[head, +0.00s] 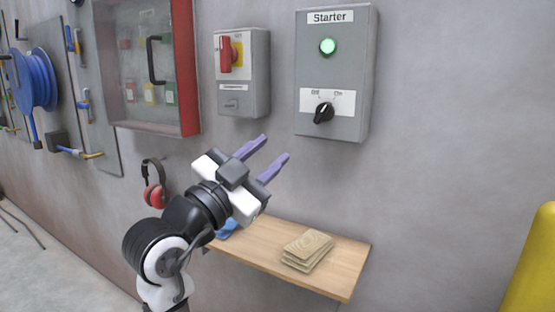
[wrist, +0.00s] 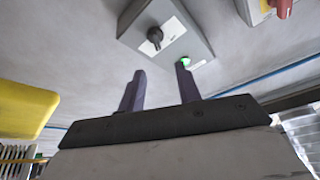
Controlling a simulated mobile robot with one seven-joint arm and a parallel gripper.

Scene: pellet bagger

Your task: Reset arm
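My gripper (head: 269,158) is raised in front of the wall, above the wooden shelf, in the head view. Its two purple fingers are apart with nothing between them; they also show apart in the wrist view (wrist: 160,88). The fingers point up and to the right, toward the wall boxes, and touch nothing that I can see. The grey Starter box (head: 336,155) hangs on the wall to the upper right of my gripper. Its round lamp (head: 327,46) glows green. Its black knob (head: 324,112) is turned toward the upper right. The box shows upside down in the wrist view (wrist: 180,25).
A grey box with a red switch (head: 226,54), a red-edged cabinet (head: 187,80) and red earmuffs (head: 153,190) hang on the wall. A yellow object (head: 532,265) stands at right.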

